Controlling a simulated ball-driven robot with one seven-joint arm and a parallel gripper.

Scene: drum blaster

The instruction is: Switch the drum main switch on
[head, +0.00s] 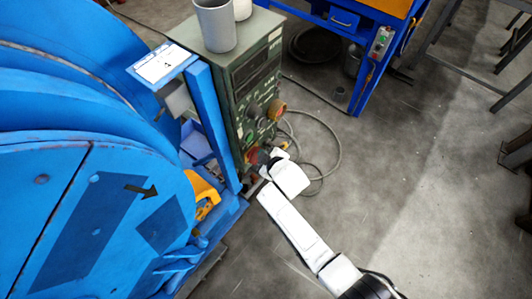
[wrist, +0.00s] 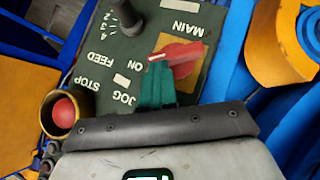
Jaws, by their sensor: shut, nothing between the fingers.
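The drum main switch (wrist: 186,58) is a red handle on a yellow plate, next to the word MAIN on the green control panel (wrist: 120,62), which looks upside down in the wrist view. In the head view the switch's red and yellow part (head: 252,156) shows low on the panel, partly hidden by my gripper (head: 266,158). In the wrist view my gripper's teal fingers (wrist: 156,74) are shut and empty. Their tips overlap the left edge of the switch; I cannot tell whether they touch it. The handle's exact setting is hard to read.
A red button in a yellow collar (wrist: 65,110) and a black selector knob (wrist: 126,17) are on the same panel. The large blue drum (head: 90,200) stands to the left. A grey cup (head: 215,25) sits on the cabinet.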

